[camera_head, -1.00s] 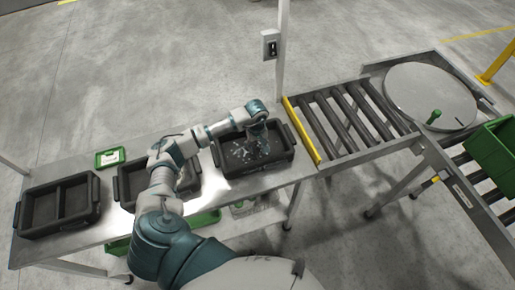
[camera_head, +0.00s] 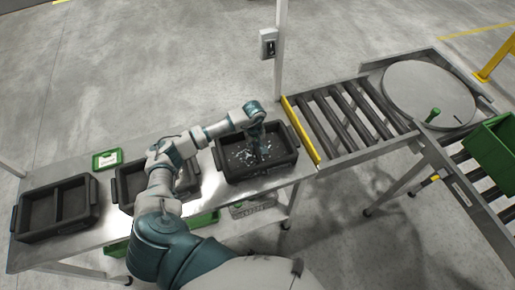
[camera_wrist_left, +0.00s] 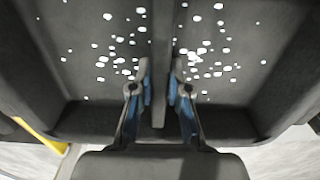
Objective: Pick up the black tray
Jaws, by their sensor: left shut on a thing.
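The black tray (camera_head: 231,172) at the right end of the steel table is open-topped, with small white bits scattered on its floor. A dark divider (camera_wrist_left: 160,60) runs down the tray's middle in the left wrist view. My left gripper (camera_head: 257,156) reaches down into this tray from above. In the left wrist view my left gripper (camera_wrist_left: 161,80) has one blue-padded finger on each side of the divider and is shut on it. The tray appears to rest on the table. My right gripper is not in view.
Two more black trays stand on the table (camera_head: 215,193), one at the left end (camera_head: 57,234) and one in the middle (camera_head: 124,200), partly behind my arm. A small green tray (camera_head: 107,159) lies at the back. A roller conveyor (camera_head: 345,122) with a yellow edge adjoins the right end.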

